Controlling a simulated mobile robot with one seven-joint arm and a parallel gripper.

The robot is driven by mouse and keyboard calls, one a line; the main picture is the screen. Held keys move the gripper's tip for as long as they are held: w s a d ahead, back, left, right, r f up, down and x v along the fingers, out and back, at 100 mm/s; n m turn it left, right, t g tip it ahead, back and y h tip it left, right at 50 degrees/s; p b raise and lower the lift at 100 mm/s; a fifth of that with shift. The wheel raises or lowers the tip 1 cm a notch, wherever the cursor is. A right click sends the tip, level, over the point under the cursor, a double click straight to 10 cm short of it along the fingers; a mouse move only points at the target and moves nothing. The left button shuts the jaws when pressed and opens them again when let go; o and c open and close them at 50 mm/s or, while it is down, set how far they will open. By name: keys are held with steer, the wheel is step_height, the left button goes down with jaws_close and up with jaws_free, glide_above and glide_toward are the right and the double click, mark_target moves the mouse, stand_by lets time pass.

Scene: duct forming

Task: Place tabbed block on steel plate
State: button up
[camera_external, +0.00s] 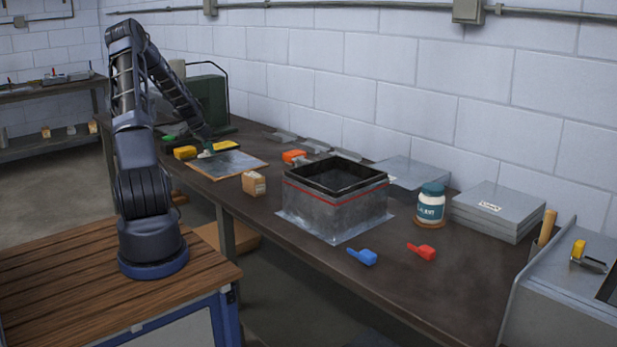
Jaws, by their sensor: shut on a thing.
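I cannot tell whether the block touches the plate. The plate lies on a brown board. Other tabbed blocks lie on the bench: a blue one (363,257) and a red one (422,251) at the front, and an orange one (293,156) behind.
A yellow item (185,153) lies left of my gripper, with a green case (204,103) behind. A small carton (254,183) and an open square duct (335,205) stand to the right. Further right are a jar (430,204) and stacked grey sheets (499,211).

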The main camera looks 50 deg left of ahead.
steer(key=shift+f, duration=0.85)
steer(key=shift+f, duration=0.1)
steer(key=o, duration=1)
steer(key=v, duration=1.2)
